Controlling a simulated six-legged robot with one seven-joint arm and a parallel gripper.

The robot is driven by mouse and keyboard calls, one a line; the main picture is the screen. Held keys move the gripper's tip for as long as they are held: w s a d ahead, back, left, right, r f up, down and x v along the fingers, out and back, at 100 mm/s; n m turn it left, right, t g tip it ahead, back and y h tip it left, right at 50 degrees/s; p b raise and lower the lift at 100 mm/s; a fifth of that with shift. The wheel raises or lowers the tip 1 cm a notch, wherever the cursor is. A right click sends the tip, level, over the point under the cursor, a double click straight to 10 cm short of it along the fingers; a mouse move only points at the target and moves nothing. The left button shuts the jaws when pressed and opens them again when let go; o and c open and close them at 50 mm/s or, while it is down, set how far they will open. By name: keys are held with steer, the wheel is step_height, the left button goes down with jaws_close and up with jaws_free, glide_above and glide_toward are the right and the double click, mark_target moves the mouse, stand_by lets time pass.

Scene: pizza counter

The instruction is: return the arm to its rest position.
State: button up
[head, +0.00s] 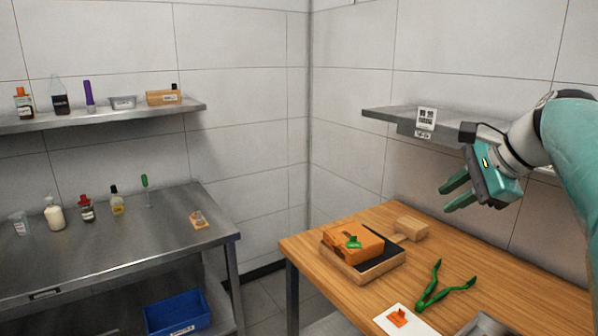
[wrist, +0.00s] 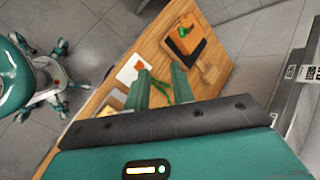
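My gripper (head: 457,193) is raised above the right part of the wooden table, under the end of my arm. Its two green fingers are apart with nothing between them, and it touches nothing. The fingers also show in the wrist view (wrist: 159,88), with the table below and beyond them. My teal arm comes in from the right edge of the head view.
The wooden table (head: 465,250) bears an orange box (head: 345,237) on a dark-topped board, a wooden block (head: 411,228), green tongs (head: 440,288) and a white card (head: 385,318). A wall shelf (head: 385,117) is behind my gripper. A steel table (head: 120,245) stands left.

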steer(key=s+a+f+n+h, duration=0.2)
steer(key=s+a+f+n, duration=0.6)
steer(key=f, duration=0.3)
steer(key=s+a+f+n+g+h, duration=0.1)
steer(key=s+a+f+n, duration=0.8)
steer(key=f+n, duration=0.1)
steer(key=shift+s+f+n+h, duration=0.2)
steer(key=shift+f+n+h, duration=0.1)
steer(key=shift+f+h, duration=0.1)
stand_by(2.0)
